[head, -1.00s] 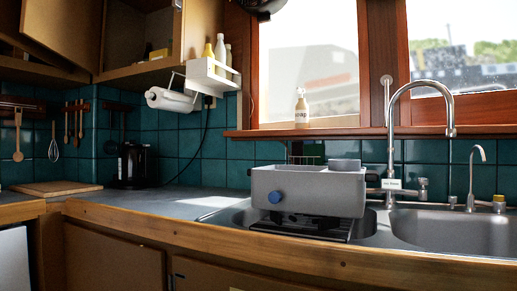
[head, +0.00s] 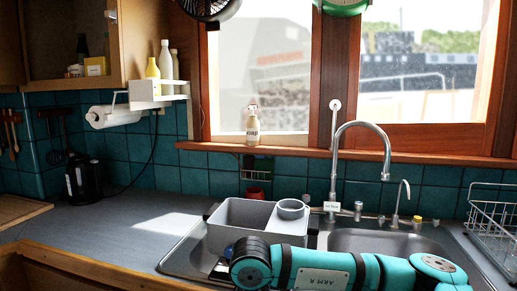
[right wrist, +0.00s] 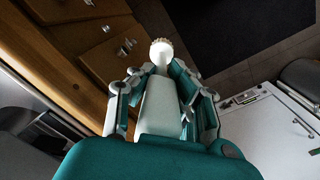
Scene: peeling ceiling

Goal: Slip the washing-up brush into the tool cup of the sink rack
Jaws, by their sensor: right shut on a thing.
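The grey sink rack (head: 238,216) stands over the left sink basin in the head view. Its round tool cup (head: 291,205) is at the rack's right end, and the opening faces up. My right arm crosses the bottom of the head view in front of the rack, hiding its lower front. In the right wrist view my right gripper (right wrist: 160,76) is shut on the washing-up brush. The brush's round whitish head (right wrist: 161,52) with tan bristles shows beyond the fingertips; its handle cannot be clearly told from the gripper. My left gripper is not in view.
A tall curved tap (head: 388,160) and a smaller tap (head: 396,208) rise behind the right basin. A wire dish rack (head: 493,225) stands at the right. The grey worktop (head: 110,235) left of the sink is clear. Wooden cupboard fronts (right wrist: 103,50) lie beside the right gripper.

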